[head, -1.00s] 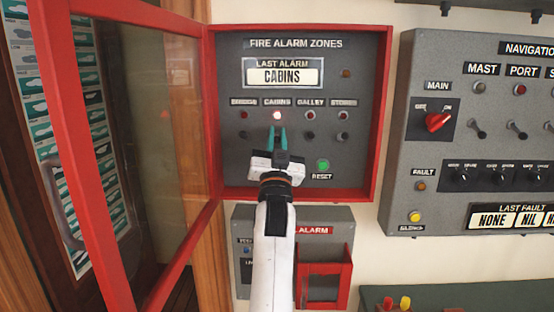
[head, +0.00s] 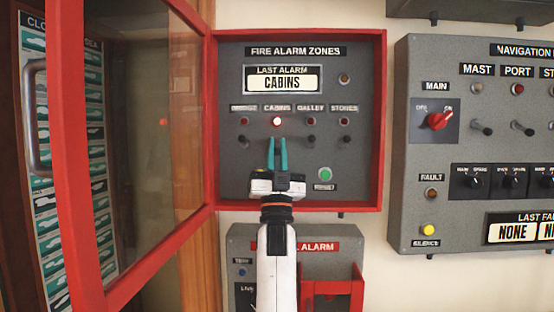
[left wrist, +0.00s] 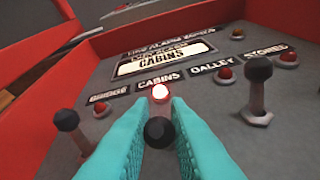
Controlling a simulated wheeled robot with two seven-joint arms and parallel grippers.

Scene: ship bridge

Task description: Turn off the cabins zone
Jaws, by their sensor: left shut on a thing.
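The grey fire alarm zones panel (head: 225,165) sits in a red-framed box, with "CABINS" in its last alarm window (head: 282,80). The cabins lamp (head: 277,121) glows red-white; it also glows in the left wrist view (left wrist: 160,91). My left gripper (head: 277,142) is at the panel below this lamp. Its teal fingers are shut on the cabins switch (left wrist: 159,132), whose dark knob shows between them in the left wrist view. The fingers hide the switch in the head view. My right gripper is not in view.
The bridge switch (left wrist: 67,120) and galley switch (left wrist: 258,90) stand close on either side. The box's glazed red door (head: 70,160) is open at left. The green reset button (head: 325,174) is right of my gripper. A navigation panel (head: 400,200) hangs further right.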

